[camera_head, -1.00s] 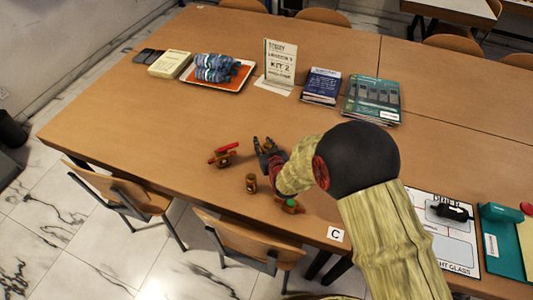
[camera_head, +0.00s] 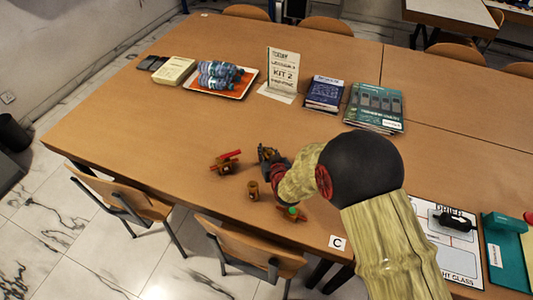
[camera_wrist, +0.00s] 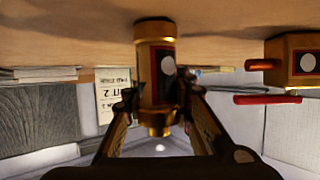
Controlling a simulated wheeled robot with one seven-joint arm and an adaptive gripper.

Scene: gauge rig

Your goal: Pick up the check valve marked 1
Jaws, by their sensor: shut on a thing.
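A brass cylindrical valve (camera_wrist: 156,75) with a red-edged black label and a pale round mark is between my fingers in the wrist view. No number is readable on it. My gripper (camera_wrist: 160,105) is shut on it; it also shows in the head view (camera_head: 268,157), low over the table, where the held valve is mostly hidden. The wrist view is upside down, and the valve's end is at or very near the tabletop. Another small brass cylinder (camera_head: 253,190) stands on the table in front of my gripper.
A brass valve with a red lever (camera_head: 226,162) lies left of my gripper, also in the wrist view (camera_wrist: 296,62). A green-topped brass fitting (camera_head: 291,213) is near the front edge. A bottle tray (camera_head: 238,94), sign (camera_head: 283,72) and books (camera_head: 324,92) stand farther back.

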